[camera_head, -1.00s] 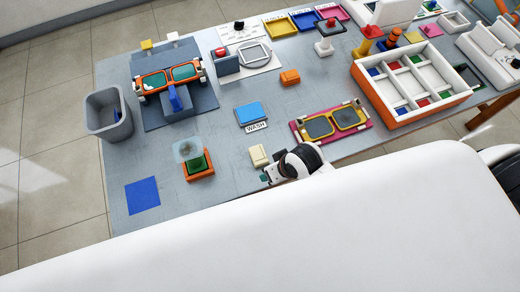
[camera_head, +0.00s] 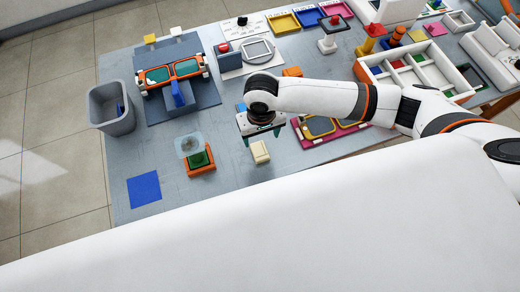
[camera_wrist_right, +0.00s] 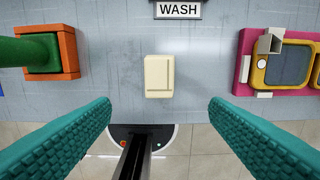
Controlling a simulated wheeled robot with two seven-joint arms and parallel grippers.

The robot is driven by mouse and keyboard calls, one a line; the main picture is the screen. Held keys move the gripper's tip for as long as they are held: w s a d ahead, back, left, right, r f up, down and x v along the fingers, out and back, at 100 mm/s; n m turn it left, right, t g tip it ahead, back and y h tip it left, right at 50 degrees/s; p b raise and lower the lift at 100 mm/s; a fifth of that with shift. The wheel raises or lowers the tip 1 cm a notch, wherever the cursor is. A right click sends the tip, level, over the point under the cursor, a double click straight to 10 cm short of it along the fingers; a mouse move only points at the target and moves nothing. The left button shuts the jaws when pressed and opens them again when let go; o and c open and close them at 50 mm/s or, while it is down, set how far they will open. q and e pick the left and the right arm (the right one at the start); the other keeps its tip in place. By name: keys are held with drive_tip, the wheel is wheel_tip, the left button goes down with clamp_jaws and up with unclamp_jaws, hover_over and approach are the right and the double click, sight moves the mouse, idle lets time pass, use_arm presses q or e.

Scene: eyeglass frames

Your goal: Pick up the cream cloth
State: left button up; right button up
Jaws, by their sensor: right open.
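The cream cloth (camera_head: 260,152) is a small folded block lying on the grey table near its front edge. In the right wrist view the cream cloth (camera_wrist_right: 159,76) lies flat, centred between and beyond my open fingers. My right gripper (camera_head: 262,132) is above the table, just behind the cloth in the head view. Its teal fingers (camera_wrist_right: 160,110) are wide apart, with nothing between them. My left gripper is not in view.
An orange holder with a green post (camera_head: 200,162) stands left of the cloth. A pink tray with yellow-rimmed glasses (camera_head: 318,127) lies to the right. The WASH label (camera_wrist_right: 179,10) is behind the cloth. A blue square (camera_head: 144,189) lies at front left.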

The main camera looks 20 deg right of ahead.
hover_over(260, 150)
drive_tip(key=s, duration=0.1)
wheel_tip(260, 150, down, 6)
drive_tip(key=shift+r+p, duration=0.1)
drive_tip(key=shift+p, duration=0.25)
drive_tip(key=shift+w+f+p, duration=0.25)
drive_tip(key=shift+f, duration=1.1)
drive_tip(key=shift+w+f+p, duration=0.25)
drive_tip(key=shift+f, duration=1.05)
drive_tip(key=shift+c, duration=0.3)
drive_tip(key=c, duration=1)
drive_tip(key=shift+r, duration=0.1)
wheel_tip(260, 150, up, 10)
drive_tip(key=b, duration=0.1)
